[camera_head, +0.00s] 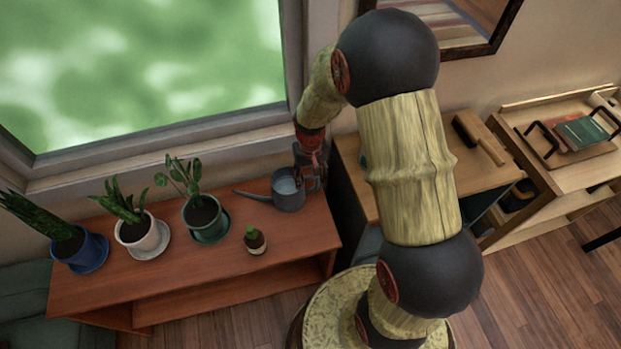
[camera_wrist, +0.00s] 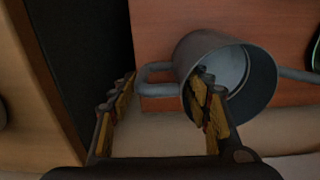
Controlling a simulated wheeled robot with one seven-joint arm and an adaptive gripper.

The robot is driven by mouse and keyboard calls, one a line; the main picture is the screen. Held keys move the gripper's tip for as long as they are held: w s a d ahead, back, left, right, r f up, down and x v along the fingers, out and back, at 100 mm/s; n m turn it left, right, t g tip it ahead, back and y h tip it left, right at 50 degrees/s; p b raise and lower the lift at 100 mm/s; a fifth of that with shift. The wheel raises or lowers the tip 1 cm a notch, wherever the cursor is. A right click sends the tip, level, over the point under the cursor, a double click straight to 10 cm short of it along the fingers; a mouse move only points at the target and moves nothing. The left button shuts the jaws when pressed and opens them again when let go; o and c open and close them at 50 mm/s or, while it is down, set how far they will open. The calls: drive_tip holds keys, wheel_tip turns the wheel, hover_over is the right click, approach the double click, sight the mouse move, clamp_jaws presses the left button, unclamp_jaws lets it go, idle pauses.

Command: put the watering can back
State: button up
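The grey metal watering can (camera_head: 288,197) is at the right end of the reddish wooden bench, its spout pointing left. In the wrist view the can (camera_wrist: 192,58) shows its open top, with its looped handle (camera_wrist: 146,80) on the left and spout on the right. My gripper (camera_head: 309,166) is right beside the can on its handle side. In the wrist view my gripper (camera_wrist: 165,77) has its fingers apart. The handle shows between them, and the right finger overlaps the can's rim. I cannot tell whether either finger touches it.
The window (camera_head: 150,65) is behind. A wooden cabinet with a brush (camera_head: 480,138) stands to the right.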

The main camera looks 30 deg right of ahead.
drive_tip(key=o, duration=0.4)
drive_tip(key=s+a+r+t+p, duration=0.1)
drive_tip(key=s+r+p, duration=0.1)
drive_tip(key=r, duration=1)
drive_tip(key=s+a+r+t+p, duration=0.1)
drive_tip(key=a+r+p, duration=0.15)
drive_tip(key=r, duration=0.85)
drive_tip(key=shift+s+a+r+n+t, duration=0.35)
drive_tip(key=shift+s+a+r+t, duration=0.25)
drive_tip(key=shift+s+r, duration=1.95)
drive_tip(key=shift+s+a+r+n+t, duration=0.4)
drive_tip(key=shift+s+a+r+t, duration=0.25)
drive_tip(key=shift+s+r, duration=1.8)
drive_tip(key=shift+s+a+r+n+t, duration=0.35)
drive_tip(key=shift+s+a+r+t, duration=0.25)
drive_tip(key=shift+s+r, duration=1.95)
drive_tip(key=shift+s+f, duration=0.45)
drive_tip(key=shift+f, duration=0.1)
